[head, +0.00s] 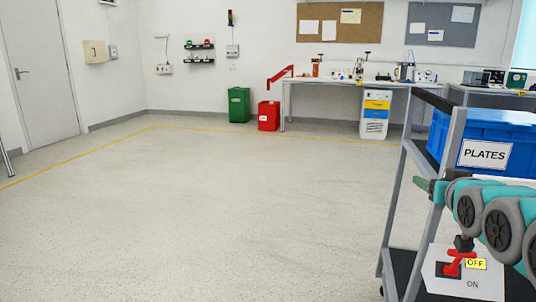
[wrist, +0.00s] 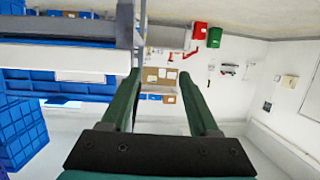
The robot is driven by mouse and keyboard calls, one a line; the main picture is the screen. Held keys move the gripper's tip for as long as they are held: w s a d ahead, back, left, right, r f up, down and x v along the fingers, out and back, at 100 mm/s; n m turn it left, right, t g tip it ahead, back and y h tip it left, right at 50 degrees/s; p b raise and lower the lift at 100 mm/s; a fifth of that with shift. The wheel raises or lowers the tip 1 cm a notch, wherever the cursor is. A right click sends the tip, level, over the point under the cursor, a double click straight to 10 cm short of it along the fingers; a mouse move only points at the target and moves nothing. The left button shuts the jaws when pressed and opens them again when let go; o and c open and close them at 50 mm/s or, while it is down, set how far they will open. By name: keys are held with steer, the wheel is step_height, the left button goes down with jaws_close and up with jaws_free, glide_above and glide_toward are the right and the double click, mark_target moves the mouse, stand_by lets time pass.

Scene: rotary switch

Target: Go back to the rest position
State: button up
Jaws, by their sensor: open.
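My gripper (wrist: 160,75) is open and empty in the wrist view, its two green fingers apart with only the distant room between them. In the head view my gripper (head: 424,185) shows at the right edge, in front of the cart and above the switch. The rotary switch (head: 453,268) has a red handle on a dark base, set on a white panel at the lower right. Its handle slants up and right, by the yellow OFF label (head: 476,264). The ON label (head: 472,284) is below. My gripper is apart from the switch, and my arm covers the panel's upper right.
A grey cart (head: 396,215) holds a blue PLATES crate (head: 510,135) close to my arm. A green bin (head: 239,105) and a red bin (head: 269,116) stand at the far wall beside a workbench (head: 330,83). The floor (head: 200,210) at middle and left is clear.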

steer(key=s+a+f+n+g+y, duration=0.15)
steer(key=s+a+f+g, duration=0.25)
steer(key=a+f, duration=0.4)
steer(key=s+a+f+g+y, duration=0.2)
steer(key=s+a+f+g, duration=0.2)
steer(key=a+f, duration=0.4)
steer(key=s+a+f+g, duration=0.2)
steer(key=s+f, duration=0.1)
steer(key=s, duration=0.4)
steer(key=s+a+f+n+g, duration=0.1)
steer(key=s+a+f+g, duration=0.2)
steer(key=s, duration=0.4)
steer(key=s+a+f+g, duration=0.3)
steer(key=s, duration=0.4)
steer(key=shift+s+a+f+n+y, duration=0.25)
steer(key=shift+s+n+y, duration=0.1)
steer(key=shift+s, duration=0.05)
steer(key=shift+c, duration=0.9)
steer(key=shift+d, duration=0.15)
